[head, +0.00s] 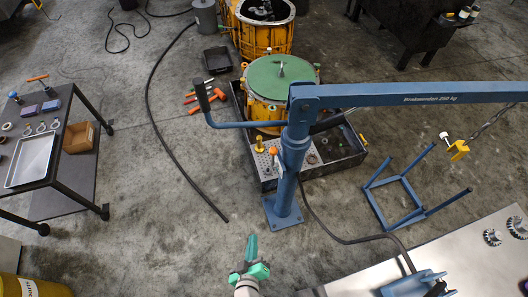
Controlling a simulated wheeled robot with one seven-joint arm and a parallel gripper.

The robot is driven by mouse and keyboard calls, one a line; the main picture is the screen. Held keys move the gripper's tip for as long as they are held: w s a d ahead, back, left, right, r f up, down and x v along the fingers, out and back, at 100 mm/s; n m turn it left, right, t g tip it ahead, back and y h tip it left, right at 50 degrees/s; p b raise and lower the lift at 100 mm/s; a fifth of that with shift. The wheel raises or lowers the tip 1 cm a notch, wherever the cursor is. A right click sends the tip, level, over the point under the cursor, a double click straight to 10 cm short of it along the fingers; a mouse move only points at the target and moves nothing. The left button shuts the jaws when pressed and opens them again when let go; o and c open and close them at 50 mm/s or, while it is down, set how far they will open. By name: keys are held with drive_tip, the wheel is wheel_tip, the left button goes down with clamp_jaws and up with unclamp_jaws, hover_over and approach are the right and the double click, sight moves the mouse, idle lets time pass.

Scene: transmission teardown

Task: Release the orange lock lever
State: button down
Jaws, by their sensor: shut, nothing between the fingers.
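A small orange lever (274,151) shows at the left side of the blue crane's upright post (290,180), about halfway up. It looks like the lock lever. Its exact angle is too small to tell. My gripper (252,238) is at the bottom middle, with teal fingers shut and empty. It points away from me and, in the picture, lies below and slightly left of the post's foot, well apart from the lever.
The blue boom (420,94) reaches right from the post top; a crank handle sticks out left. Behind stands a black tray (351,160) with a green-topped yellow housing (283,78). A hose (172,150) crosses the floor. A cart (75,165) stands left, a metal bench (460,262) lower right.

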drive_tip(key=w+a+r+n+t+h, duration=0.1)
drive_tip(key=w+n+h, duration=0.15)
drive_tip(key=w, duration=0.75)
drive_tip(key=w+a+r+n+t+h, duration=0.1)
drive_tip(key=w+r+n+t+h, duration=0.15)
drive_tip(key=w, duration=0.75)
drive_tip(key=w+a+r+t+h, duration=0.1)
drive_tip(key=w+a+r+h, duration=0.1)
drive_tip(key=w+r, duration=0.3)
drive_tip(key=shift+w+r+h, duration=0.2)
drive_tip(key=shift+r+h, duration=0.3)
drive_tip(key=shift+r, duration=0.1)
drive_tip(key=shift+d, duration=0.1)
drive_tip(key=w+d, duration=0.6)
drive_tip(key=d, duration=0.1)
drive_tip(key=shift+r, duration=0.2)
drive_tip(key=shift+d, duration=0.1)
